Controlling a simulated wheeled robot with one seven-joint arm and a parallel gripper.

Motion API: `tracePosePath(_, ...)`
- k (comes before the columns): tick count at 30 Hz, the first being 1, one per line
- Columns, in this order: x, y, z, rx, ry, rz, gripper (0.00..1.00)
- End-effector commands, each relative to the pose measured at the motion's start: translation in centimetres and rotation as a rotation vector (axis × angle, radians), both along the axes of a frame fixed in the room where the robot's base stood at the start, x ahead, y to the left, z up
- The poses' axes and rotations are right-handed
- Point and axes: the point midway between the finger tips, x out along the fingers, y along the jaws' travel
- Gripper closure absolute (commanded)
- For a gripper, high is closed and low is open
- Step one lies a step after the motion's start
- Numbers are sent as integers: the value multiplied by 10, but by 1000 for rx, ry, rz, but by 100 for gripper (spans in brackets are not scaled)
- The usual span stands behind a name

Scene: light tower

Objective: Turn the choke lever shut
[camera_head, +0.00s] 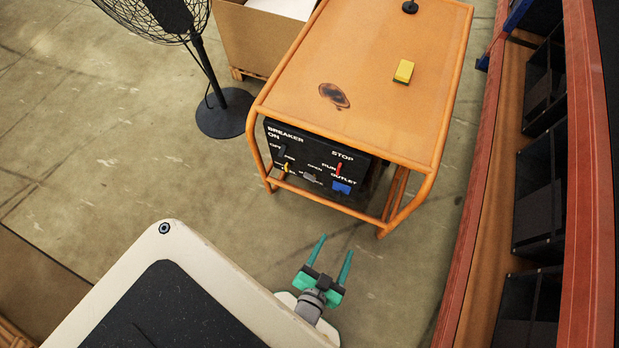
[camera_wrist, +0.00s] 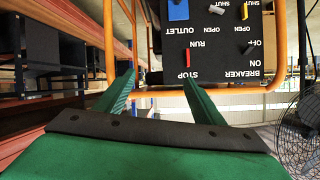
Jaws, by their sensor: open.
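The black control panel (camera_head: 300,155) is on the near end of an orange-framed generator. It appears upside down in the wrist view (camera_wrist: 215,66). Two small levers with OPEN and SHUT marks sit along its lower part: a grey one (camera_head: 309,176), also in the wrist view (camera_wrist: 215,10), and a yellow one (camera_head: 287,167), also in the wrist view (camera_wrist: 245,12). I cannot read which is labelled choke. My gripper (camera_head: 335,246) is open and empty, short of the panel and apart from it. Its green fingers (camera_wrist: 158,78) point toward the panel.
The panel also has a red switch (camera_head: 338,169), a blue outlet (camera_head: 342,187) and a black breaker lever (camera_wrist: 248,47). The orange frame (camera_head: 415,205) surrounds the panel. A fan (camera_head: 222,112) stands left, shelving (camera_head: 480,200) right. The floor between gripper and generator is clear.

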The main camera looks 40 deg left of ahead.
Motion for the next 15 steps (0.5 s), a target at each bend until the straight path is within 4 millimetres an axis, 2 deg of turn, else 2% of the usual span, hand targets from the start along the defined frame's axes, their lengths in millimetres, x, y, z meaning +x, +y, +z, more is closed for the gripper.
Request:
tracePosePath(1, 16, 13, -19, 20, 20, 24, 38)
tracePosePath(6, 56, 57, -78, 73, 116, 87, 38)
tracePosePath(12, 103, 120, -132, 118, 233, 154, 38)
tracePosePath(15, 123, 150, -151, 132, 288, 182, 38)
